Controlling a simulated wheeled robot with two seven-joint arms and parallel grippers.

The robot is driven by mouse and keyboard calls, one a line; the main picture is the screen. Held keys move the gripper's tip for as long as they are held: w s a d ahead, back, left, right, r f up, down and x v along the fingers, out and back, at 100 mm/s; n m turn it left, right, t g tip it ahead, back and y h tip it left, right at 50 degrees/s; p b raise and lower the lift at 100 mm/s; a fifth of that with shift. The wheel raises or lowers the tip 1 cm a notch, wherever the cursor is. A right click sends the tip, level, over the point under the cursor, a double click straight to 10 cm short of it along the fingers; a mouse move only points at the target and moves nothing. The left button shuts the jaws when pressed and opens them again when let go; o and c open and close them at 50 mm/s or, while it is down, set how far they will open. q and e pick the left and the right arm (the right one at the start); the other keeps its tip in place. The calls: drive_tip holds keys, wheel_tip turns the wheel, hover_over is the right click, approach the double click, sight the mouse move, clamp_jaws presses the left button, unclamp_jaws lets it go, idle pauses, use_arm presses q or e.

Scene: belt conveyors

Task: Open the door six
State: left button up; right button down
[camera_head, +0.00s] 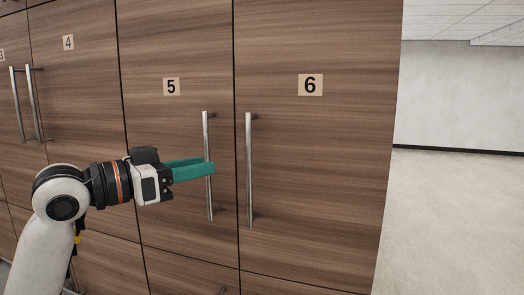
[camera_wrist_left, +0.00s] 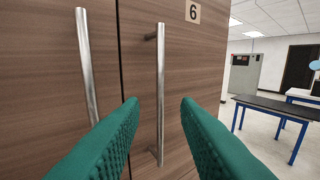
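Door six (camera_head: 315,170) is a brown wood-grain cabinet door with a "6" label and looks closed. Its vertical metal handle (camera_head: 249,170) is near its left edge. It also shows in the left wrist view, where the handle (camera_wrist_left: 160,90) appears between the two green fingers. My left gripper (camera_head: 213,169) has teal fingers pointing right, overlapping the door five handle (camera_head: 207,130) in the head view and short of the door six handle. My right gripper is not in view.
Door five (camera_head: 165,130) is closed, directly left of door six, with its handle close by. Door four (camera_head: 75,100) is farther left. Open floor (camera_head: 455,220) lies right of the cabinet. A dark table with blue legs (camera_wrist_left: 280,108) stands in the room beyond.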

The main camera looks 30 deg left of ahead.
sight(244, 154)
use_arm(q)
drive_tip(key=p+x, duration=0.2)
drive_tip(key=x, duration=0.1)
drive_tip(key=p+x, duration=0.2)
drive_tip(key=x, duration=0.2)
drive_tip(key=p+x, duration=0.2)
drive_tip(key=x, duration=0.1)
drive_tip(key=shift+w+d+r+p, duration=0.1)
drive_tip(key=shift+w+r+p, duration=0.15)
drive_tip(key=shift+p, duration=0.05)
drive_tip(key=shift+w+d+f, duration=0.2)
drive_tip(key=shift+w+f, duration=0.05)
drive_tip(key=shift+w, duration=0.25)
clamp_jaws()
